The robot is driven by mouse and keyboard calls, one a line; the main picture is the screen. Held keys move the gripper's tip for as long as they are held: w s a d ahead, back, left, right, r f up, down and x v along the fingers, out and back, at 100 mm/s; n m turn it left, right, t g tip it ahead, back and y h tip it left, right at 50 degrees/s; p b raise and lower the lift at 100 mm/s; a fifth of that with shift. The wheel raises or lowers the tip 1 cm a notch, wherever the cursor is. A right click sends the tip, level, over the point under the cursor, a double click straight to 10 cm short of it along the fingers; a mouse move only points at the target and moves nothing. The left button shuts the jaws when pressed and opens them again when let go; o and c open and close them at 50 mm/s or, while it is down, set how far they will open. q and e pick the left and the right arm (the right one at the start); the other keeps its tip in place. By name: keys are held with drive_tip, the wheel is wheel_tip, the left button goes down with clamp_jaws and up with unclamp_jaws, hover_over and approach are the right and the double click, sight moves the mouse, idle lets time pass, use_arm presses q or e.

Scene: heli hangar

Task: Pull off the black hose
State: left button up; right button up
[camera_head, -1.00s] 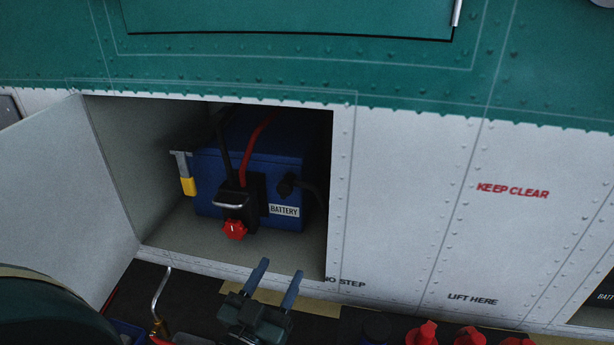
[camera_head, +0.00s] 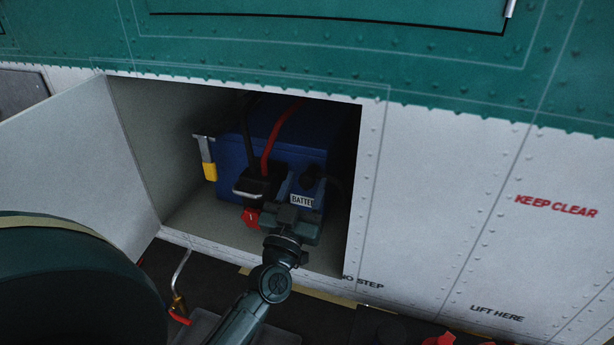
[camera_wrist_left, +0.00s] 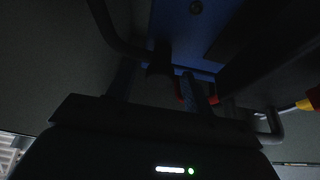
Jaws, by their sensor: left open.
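The blue battery (camera_head: 230,165) sits inside the open bay. In the left wrist view, the hose (camera_wrist_left: 108,32) curves in from the upper left to the plug (camera_wrist_left: 159,60). My left gripper (camera_head: 301,186) is open, its fingers pointing into the bay at the plug. In the wrist view the plug lies between the fingers' lines; contact cannot be told in the dark. My right gripper is not in view.
A black connector (camera_head: 261,184) with a metal handle and red knob (camera_head: 251,217) sits close left of the gripper. A red cable (camera_head: 272,140) runs above it. A yellow-tipped latch (camera_head: 209,172) is at the battery's left. The bay's right edge (camera_head: 354,215) is near the gripper.

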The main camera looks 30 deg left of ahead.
use_arm(q)
drive_tip(key=shift+x, duration=0.9)
drive_tip(key=shift+c, duration=0.2)
clamp_jaws()
